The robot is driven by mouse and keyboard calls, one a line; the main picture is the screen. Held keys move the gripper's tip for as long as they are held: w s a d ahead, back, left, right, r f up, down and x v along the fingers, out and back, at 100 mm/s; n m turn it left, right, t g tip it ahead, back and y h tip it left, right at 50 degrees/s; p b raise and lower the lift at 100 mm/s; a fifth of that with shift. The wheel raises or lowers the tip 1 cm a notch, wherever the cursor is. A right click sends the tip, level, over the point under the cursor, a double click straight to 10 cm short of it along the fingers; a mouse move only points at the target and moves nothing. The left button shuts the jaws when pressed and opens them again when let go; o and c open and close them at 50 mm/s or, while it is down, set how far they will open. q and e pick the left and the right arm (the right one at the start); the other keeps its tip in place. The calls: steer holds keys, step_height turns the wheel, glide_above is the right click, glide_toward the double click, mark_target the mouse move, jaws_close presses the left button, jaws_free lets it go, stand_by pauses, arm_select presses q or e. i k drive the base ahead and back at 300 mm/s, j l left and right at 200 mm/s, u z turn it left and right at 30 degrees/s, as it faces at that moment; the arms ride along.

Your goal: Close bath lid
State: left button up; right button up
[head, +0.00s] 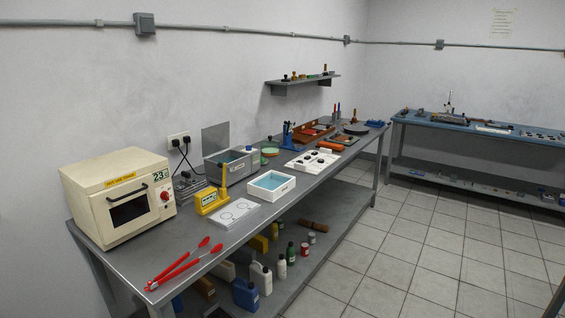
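The bath is a grey metal box (238,170) on the long workbench, against the wall side, with a small label on its front. Its flat grey lid (215,138) stands open, nearly upright at the left back of the box. Bluish content shows faintly inside the bath. Neither of my grippers is in view.
A cream oven (118,197) stands left on the workbench (215,262). Red-handled tongs (185,264) lie at the front edge. Tiled floor is clear at right.

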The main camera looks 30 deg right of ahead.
mark_target(215, 138)
steer(key=i+l+z, duration=0.15)
steer(key=i+z, duration=0.2)
steer(key=i, duration=0.2)
steer(key=i+z, duration=0.4)
steer(key=i, duration=0.15)
